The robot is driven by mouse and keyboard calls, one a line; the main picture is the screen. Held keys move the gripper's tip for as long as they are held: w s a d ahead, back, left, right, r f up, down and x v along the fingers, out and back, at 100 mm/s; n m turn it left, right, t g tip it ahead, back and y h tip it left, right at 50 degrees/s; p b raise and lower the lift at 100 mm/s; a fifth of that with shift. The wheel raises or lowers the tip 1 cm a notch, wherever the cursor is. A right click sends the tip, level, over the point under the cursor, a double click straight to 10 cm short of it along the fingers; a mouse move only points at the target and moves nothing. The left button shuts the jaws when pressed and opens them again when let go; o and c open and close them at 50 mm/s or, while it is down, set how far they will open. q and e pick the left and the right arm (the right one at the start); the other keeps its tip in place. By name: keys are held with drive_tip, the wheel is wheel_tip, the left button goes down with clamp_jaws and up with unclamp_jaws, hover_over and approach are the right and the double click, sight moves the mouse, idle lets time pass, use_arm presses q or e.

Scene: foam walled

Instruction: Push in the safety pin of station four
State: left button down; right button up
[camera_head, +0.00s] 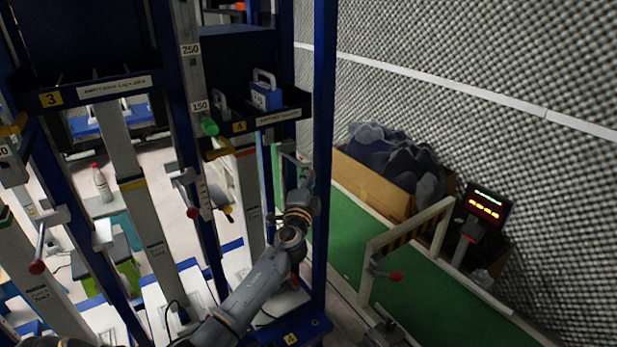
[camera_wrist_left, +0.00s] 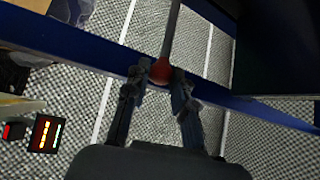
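Station four is marked by a yellow 4 label (camera_head: 240,127) on its dark shelf and another 4 label (camera_head: 290,338) at its foot. My left gripper (camera_head: 303,172) is at this station, just left of the blue post. In the left wrist view its fingers (camera_wrist_left: 160,80) converge on a red ball knob (camera_wrist_left: 160,72) at the end of a grey rod (camera_wrist_left: 171,30). They appear shut on the knob. In the head view that knob is hidden by the gripper. I cannot tell which part is the safety pin. My right gripper cannot be made out.
A blue post (camera_head: 325,120) stands close to the gripper's right. Left are a lever with a red knob (camera_head: 192,213) and a green knob (camera_head: 208,125). Right are a beige frame (camera_head: 440,215), a cardboard box (camera_head: 375,183) and a red display (camera_head: 486,205). The green floor is partly clear.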

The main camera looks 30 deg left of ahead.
sight(292, 160)
use_arm(q)
drive_tip(key=shift+a, duration=0.15)
drive_tip(key=w+a+b, duration=0.1)
drive_tip(key=a, duration=0.1)
drive_tip(key=w+a+b, duration=0.1)
drive_tip(key=a+b, duration=0.1)
drive_tip(key=a, duration=0.1)
drive_tip(key=w+a+b, duration=0.1)
drive_tip(key=a, duration=0.1)
drive_tip(key=shift+w+a+r, duration=0.15)
drive_tip(key=shift+a, duration=0.25)
drive_tip(key=c, duration=1.4)
unclamp_jaws()
drive_tip(key=o, duration=0.3)
drive_tip(key=shift+a, duration=0.1)
drive_tip(key=shift+w, duration=0.1)
